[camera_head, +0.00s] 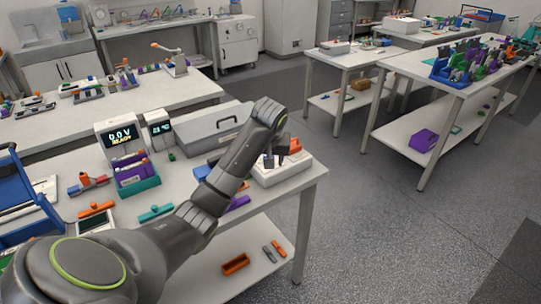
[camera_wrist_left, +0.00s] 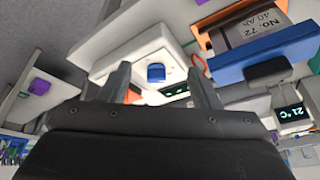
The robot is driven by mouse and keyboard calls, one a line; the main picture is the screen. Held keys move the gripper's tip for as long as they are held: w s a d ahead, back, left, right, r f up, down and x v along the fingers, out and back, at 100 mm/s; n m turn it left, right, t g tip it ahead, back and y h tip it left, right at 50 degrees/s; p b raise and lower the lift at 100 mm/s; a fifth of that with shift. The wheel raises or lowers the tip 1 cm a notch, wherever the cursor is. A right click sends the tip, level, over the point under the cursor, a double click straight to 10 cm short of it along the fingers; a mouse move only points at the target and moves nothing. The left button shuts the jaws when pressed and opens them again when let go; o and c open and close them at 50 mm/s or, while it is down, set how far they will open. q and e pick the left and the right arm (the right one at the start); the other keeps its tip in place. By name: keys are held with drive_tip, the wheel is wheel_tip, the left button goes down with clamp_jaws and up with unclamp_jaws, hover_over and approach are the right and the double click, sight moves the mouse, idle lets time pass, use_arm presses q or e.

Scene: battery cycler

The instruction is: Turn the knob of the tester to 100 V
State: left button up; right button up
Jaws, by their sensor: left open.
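A white box-shaped tester (camera_head: 283,175) stands near the table's right corner, under my left gripper (camera_head: 275,160). In the left wrist view its white body (camera_wrist_left: 116,60) carries a small blue knob (camera_wrist_left: 155,73) and a dark display (camera_wrist_left: 175,89). The fingers are open, one on each side of the knob in that view. I cannot tell whether they touch it. The knob's setting cannot be read. In the head view my left arm and fingers partly cover the tester. My right gripper is not in view.
A device reading 0.0 V (camera_head: 120,139) stands at the back left, beside a small thermometer (camera_head: 160,130). A grey lidded case (camera_head: 205,125) lies behind my arm. The aisle at right is clear.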

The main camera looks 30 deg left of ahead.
use_arm(q)
drive_tip(key=w+a+r+n, duration=0.2)
drive_tip(key=w+r, duration=0.2)
drive_tip(key=r, duration=0.5)
drive_tip(key=x, duration=0.5)
drive_tip(key=p+x, duration=0.1)
drive_tip(key=x, duration=0.4)
drive_tip(key=p+x, duration=0.1)
drive_tip(key=x, duration=0.4)
drive_tip(key=shift+d+f, duration=0.25)
drive_tip(key=shift+f, duration=0.1)
drive_tip(key=shift+x, duration=0.85)
drive_tip(key=c, duration=1)
drive_tip(key=shift+m+p, duration=0.3)
